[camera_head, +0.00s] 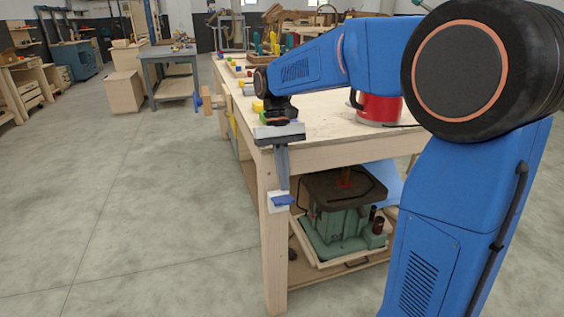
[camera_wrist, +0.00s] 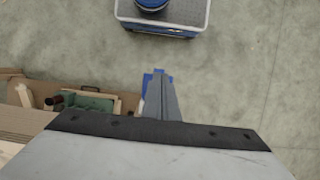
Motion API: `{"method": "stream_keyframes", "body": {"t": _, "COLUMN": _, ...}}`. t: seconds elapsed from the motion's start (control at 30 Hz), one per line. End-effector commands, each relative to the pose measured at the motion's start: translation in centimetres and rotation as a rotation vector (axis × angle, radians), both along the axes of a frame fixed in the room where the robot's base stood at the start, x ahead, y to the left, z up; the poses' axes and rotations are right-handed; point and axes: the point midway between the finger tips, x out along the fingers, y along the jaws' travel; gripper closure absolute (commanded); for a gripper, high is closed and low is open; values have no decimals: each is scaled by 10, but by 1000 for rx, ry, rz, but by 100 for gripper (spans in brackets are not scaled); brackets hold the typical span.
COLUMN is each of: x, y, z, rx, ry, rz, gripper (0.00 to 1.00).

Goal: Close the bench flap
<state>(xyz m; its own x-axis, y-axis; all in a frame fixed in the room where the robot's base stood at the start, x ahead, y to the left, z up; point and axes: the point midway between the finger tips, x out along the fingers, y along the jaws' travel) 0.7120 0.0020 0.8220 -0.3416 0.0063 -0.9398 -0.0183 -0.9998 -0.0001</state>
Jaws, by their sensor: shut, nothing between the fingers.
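My gripper (camera_head: 282,198) points down beside the near left corner of the wooden workbench (camera_head: 335,152). Its narrow grey fingers are together with nothing between them, and blue shows at their tips. A small white piece shows behind the tips at the bench leg; I cannot tell whether they touch. I cannot clearly make out a flap on the bench. A pale blue panel (camera_head: 386,182) shows under the top at the right, partly hidden by my arm; I cannot tell if it is the flap.
A green machine (camera_head: 340,222) stands on the lower shelf and also shows in the wrist view (camera_wrist: 92,101). A red container (camera_head: 378,108) and small coloured items are on the bench top. A wooden vise (camera_head: 208,100) sticks out at the left. The floor at left is free.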

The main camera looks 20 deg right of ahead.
Motion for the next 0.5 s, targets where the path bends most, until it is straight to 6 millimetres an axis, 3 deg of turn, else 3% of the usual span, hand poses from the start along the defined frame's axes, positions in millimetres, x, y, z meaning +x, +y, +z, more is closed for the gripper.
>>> {"method": "stream_keyframes", "body": {"t": 0.2, "x": -9, "y": 0, "z": -24, "rx": 0, "ry": 1, "rz": 0, "gripper": 100}}
{"method": "stream_keyframes", "body": {"t": 0.5, "x": -12, "y": 0, "z": -32, "rx": 0, "ry": 0, "rz": 0, "gripper": 100}}
